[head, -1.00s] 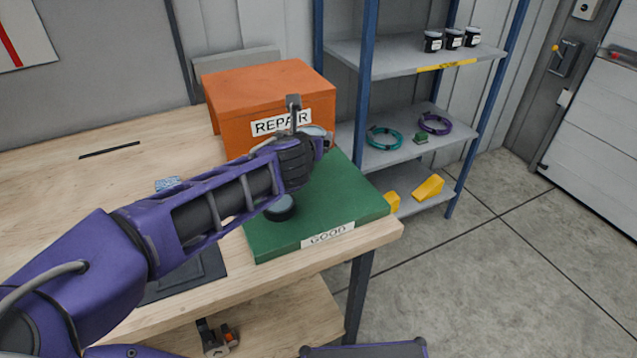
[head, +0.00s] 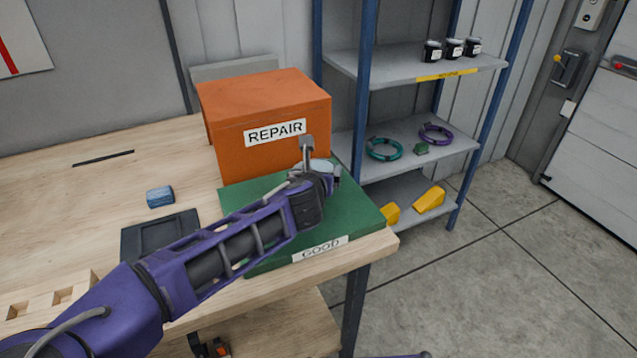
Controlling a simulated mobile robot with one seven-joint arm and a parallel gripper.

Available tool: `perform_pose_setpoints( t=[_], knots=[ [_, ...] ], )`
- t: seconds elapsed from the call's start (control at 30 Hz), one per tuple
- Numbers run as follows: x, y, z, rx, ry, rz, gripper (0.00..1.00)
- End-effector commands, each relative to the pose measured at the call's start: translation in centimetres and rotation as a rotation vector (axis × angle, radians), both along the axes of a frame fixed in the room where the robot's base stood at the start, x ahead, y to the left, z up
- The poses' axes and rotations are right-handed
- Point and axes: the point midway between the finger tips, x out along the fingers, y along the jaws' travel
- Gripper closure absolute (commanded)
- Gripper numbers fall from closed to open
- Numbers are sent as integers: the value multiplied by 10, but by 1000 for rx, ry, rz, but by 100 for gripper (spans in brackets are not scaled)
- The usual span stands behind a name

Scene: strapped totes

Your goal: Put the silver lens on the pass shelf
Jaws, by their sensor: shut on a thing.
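My gripper (head: 326,178) is shut on what looks like the silver lens (head: 320,166), a small pale grey round piece partly hidden by the fingers. It is above the back part of the green board marked GOOD (head: 352,213), in front of the orange REPAIR box (head: 265,112). The gap between the lens and the board is hard to judge. No surface reads as "pass shelf". The rack's upper shelf (head: 400,70) has a yellow label too small to read and holds several small dark-bodied pieces (head: 453,48).
The rack's middle shelf (head: 405,165) holds teal (head: 384,149) and purple (head: 436,134) rings. Yellow wedges (head: 429,200) lie below. A blue block (head: 160,196) and dark tray (head: 150,238) are on the bench. A blue rack post (head: 362,90) stands beside the box.

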Motion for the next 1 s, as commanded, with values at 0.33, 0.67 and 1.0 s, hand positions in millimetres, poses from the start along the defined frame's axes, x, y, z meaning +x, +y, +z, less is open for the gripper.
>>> perform_pose_setpoints(
  t=[0.33,0.67,1.0],
  knots=[
    [0,-1,-29,-1,-1,-1,82],
    [0,0,-33,0,0,-1,0],
    [0,0,-28,0,0,-1,0]
  ],
)
